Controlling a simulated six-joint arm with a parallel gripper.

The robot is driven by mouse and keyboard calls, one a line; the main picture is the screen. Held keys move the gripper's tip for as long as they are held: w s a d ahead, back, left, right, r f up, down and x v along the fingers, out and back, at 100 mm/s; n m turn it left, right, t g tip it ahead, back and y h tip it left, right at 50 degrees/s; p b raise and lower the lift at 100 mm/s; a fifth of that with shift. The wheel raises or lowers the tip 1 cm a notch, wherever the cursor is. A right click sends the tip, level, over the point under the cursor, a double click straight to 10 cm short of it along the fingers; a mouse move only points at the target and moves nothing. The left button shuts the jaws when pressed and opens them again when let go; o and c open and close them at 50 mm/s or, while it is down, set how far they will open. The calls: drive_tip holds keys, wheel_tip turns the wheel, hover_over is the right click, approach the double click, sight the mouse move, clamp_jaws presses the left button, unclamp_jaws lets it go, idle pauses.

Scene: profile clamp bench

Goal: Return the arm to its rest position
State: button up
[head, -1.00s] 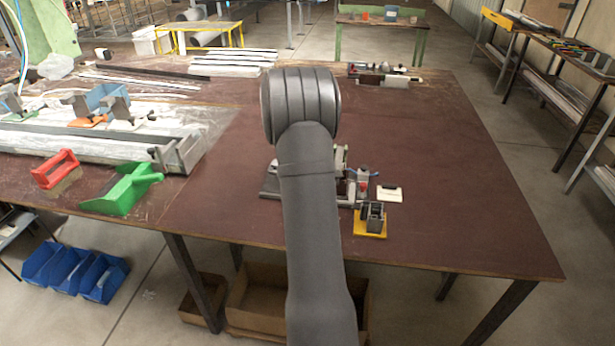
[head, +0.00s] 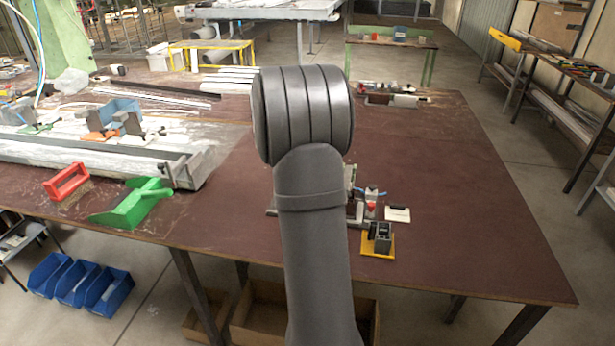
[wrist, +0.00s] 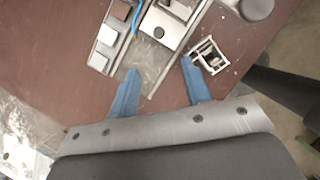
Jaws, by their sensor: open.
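My gripper (wrist: 161,67) shows in the wrist view with two blue fingers spread apart and nothing between them. It is above the brown bench top, near a grey metal clamp fixture (wrist: 165,25). A small pale, open-framed part (wrist: 207,54) lies by the right fingertip; I cannot tell whether they touch. In the head view my arm stands upright in the middle and hides the gripper. The clamp fixture shows partly behind the arm, with a red-and-grey part (head: 371,207) at its right.
A yellow base with a dark grey block (head: 379,239) and a white card (head: 397,214) lie right of the arm. The bench's right side (head: 470,220) is clear.

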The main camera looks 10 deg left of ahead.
drive_tip(key=shift+v, duration=1.05)
drive_tip(key=x, duration=1.6)
drive_tip(key=shift+f, duration=0.3)
drive_tip(key=shift+w+f, duration=0.15)
drive_tip(key=shift+f, duration=0.3)
drive_tip(key=shift+a, duration=0.2)
